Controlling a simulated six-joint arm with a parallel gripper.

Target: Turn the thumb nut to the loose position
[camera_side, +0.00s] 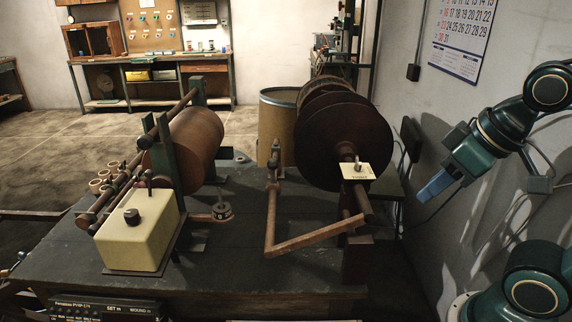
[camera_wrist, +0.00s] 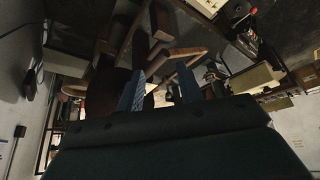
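A small metal thumb nut (camera_side: 357,163) stands upright on a cream label plate (camera_side: 359,173) in front of the large dark reel (camera_side: 343,140). The plate's lettering is too small to read surely. My gripper (camera_side: 428,192) is to the right of the plate, clear of it, with its blue fingers pointing down and left. In the wrist view my gripper (camera_wrist: 160,76) shows two blue fingers with a gap between them and nothing held. I cannot make out the thumb nut in the wrist view.
A rusty crank bar (camera_side: 318,236) extends in front of the reel. A cream box with a dark knob (camera_side: 138,232) and a brown drum (camera_side: 196,142) stand on the left of the dark bench (camera_side: 240,265).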

